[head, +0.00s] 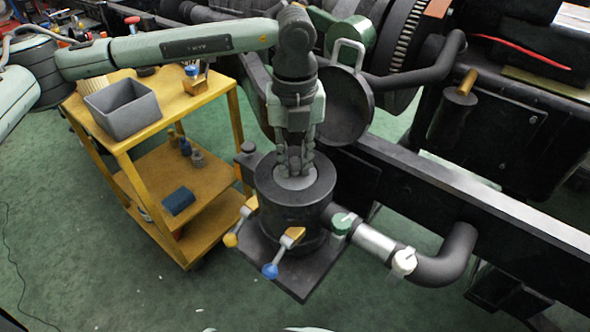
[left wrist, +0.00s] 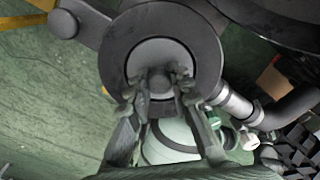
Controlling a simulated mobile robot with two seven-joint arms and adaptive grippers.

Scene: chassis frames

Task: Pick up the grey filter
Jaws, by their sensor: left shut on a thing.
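The grey filter (left wrist: 150,52) shows as a light grey round top with a small dark knob, inside the round opening of a black housing (left wrist: 112,64). In the head view the housing (head: 292,208) stands upright on a dark base plate, and a little of the filter top (head: 297,185) shows around the fingertips. My left gripper (head: 295,168) points straight down into the opening. In the left wrist view its fingertips (left wrist: 160,82) are shut on the filter's knob. The filter's lower body is hidden in the housing. My right gripper is not in view.
A round black lid (head: 346,108) with a handle stands open behind the housing. Yellow (head: 240,222) and blue-tipped (head: 282,252) levers sit in front. A pipe with a green valve (head: 342,222) runs right. A yellow cart (head: 200,108) with a grey bin (head: 122,112) stands left.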

